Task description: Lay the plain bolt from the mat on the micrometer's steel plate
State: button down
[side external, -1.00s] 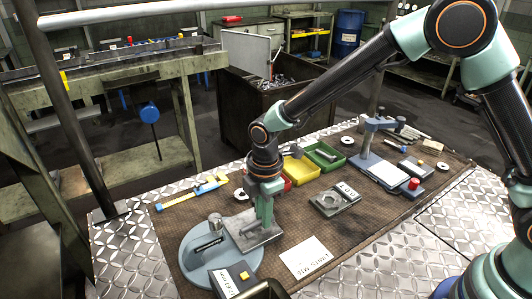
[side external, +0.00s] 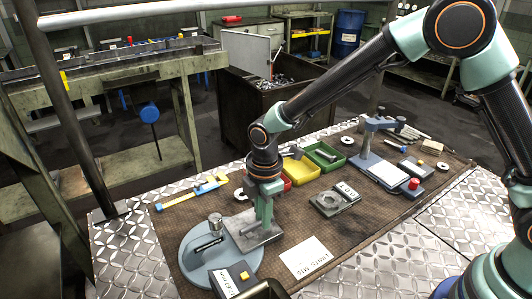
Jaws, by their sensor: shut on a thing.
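My gripper (side external: 264,222) points down just above a grey steel plate (side external: 248,240) at the front left of the brown mat. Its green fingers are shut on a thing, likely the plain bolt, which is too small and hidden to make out. Whether it touches the plate I cannot tell.
Red, yellow (side external: 299,170) and green (side external: 323,155) trays stand behind my gripper. A grey block (side external: 335,199) and a white card (side external: 308,257) lie to the right. A blue stand (side external: 366,145) is farther back. A yellow-and-blue caliper (side external: 195,190) lies left.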

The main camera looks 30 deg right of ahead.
jog(key=shift+f, duration=0.65)
jog(key=c, duration=0.8)
grip_release()
jog(key=shift+o, duration=0.2)
notch_tip(320, 180, up, 12)
jog(key=s+d+r+m+t, duration=0.2)
jog(key=s+d+r+m, duration=0.3)
jog(key=d+m, duration=0.4)
jog(key=s+d+r+m+t, duration=0.3)
jog(key=s+d+m, duration=0.3)
jog(key=d+m, duration=0.3)
jog(key=shift+s+d+r, duration=0.2)
jog(key=shift+d+r, duration=0.65)
jog(key=shift+d, duration=0.3)
